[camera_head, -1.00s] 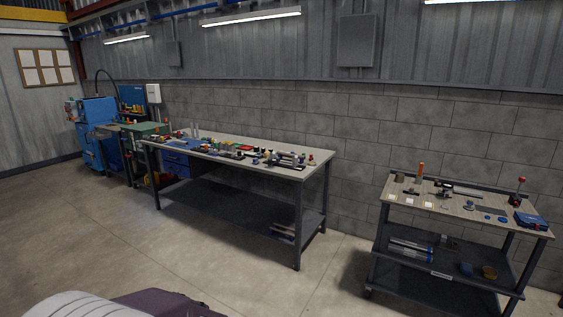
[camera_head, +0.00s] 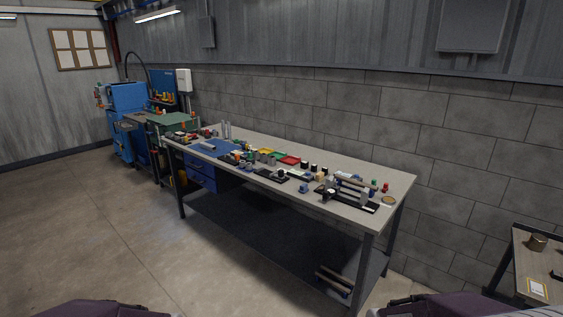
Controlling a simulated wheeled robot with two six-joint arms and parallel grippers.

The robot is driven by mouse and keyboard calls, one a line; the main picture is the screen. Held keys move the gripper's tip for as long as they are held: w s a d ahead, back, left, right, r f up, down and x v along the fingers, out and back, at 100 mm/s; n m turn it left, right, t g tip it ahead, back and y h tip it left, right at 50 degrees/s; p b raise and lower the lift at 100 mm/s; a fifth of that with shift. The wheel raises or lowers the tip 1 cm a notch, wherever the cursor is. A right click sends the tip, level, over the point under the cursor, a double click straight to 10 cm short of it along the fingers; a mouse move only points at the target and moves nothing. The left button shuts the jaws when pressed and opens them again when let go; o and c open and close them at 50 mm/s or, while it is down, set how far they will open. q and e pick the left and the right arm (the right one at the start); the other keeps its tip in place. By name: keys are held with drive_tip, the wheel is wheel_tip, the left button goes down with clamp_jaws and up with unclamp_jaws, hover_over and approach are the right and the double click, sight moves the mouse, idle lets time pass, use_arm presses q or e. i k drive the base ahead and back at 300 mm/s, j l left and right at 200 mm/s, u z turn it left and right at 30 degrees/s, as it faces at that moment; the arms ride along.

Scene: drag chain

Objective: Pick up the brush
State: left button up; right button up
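I cannot make out a brush for certain among the small items in the camera_head view. The long workbench (camera_head: 345,171) carries many small tools and parts along its top, too small to tell apart fully. A long fixture with a rod (camera_head: 355,185) lies at its right end. Neither of my grippers shows; only dark purple parts of my own body appear along the bottom edge, away from the bench.
A blue machine (camera_head: 127,118) and a green-topped bench (camera_head: 165,122) stand at the back left. A cart (camera_head: 518,250) is cut off at the right edge. Blue drawers (camera_head: 200,174) hang under the bench. The concrete floor (camera_head: 110,230) at left is clear.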

sight(319, 176)
drive_tip(key=i+j+z, duration=0.15)
drive_tip(key=i+z, duration=0.2)
drive_tip(key=i, duration=0.25)
drive_tip(key=i+j+z, duration=0.4)
drive_tip(key=i, duration=0.25)
drive_tip(key=i+j+z, duration=0.35)
drive_tip(key=i, duration=0.2)
